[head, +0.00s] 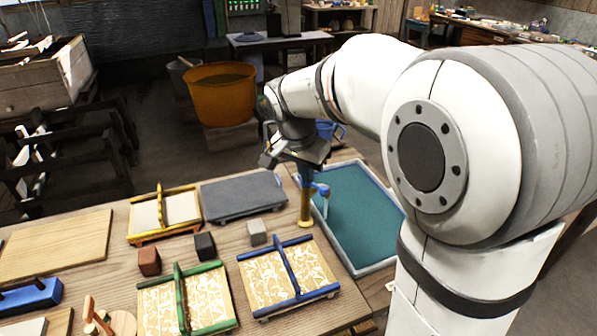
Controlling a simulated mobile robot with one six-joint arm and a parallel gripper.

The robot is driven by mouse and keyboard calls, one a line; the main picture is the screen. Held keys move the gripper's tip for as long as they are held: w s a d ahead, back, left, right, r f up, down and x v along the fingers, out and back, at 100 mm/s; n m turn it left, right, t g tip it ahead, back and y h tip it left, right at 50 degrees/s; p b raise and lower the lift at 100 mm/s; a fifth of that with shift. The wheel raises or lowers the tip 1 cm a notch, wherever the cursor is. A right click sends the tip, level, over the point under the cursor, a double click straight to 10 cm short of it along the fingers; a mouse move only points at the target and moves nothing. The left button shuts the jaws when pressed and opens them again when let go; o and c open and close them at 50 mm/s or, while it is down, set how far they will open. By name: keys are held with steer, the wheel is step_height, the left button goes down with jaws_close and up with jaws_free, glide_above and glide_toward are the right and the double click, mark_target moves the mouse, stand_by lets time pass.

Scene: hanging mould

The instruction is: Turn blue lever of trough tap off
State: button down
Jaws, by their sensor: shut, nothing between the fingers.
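The trough (388,262) is a pale-rimmed basin with a teal inside, at the right end of the wooden table. The trough tap (306,208) is a brass-coloured upright post at its left edge. Its blue lever (321,189) shows near the top of the post, close below my gripper. My gripper (308,160) is shut with nothing in it, over the top of the tap. Its fingertips are hard to make out, and I cannot tell if they touch the lever. The gripper hides part of the tap's top.
A green-barred mould (210,300) and a blue-barred mould (268,285) lie in front, with a yellow-framed one (182,208) behind. A grey slab (240,194) and small blocks lie left of the tap. An orange tub (219,98) stands beyond the table.

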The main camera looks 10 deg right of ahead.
mark_target(314, 185)
steer(key=w+d+f+p, duration=0.1)
steer(key=w+d+f, duration=0.1)
steer(key=f, duration=0.4)
steer(key=w+d+f+m+p, duration=0.1)
steer(key=w+d+f, duration=0.1)
steer(key=w+f, duration=0.3)
steer(key=shift+f, duration=0.35)
steer(key=shift+d, duration=0.15)
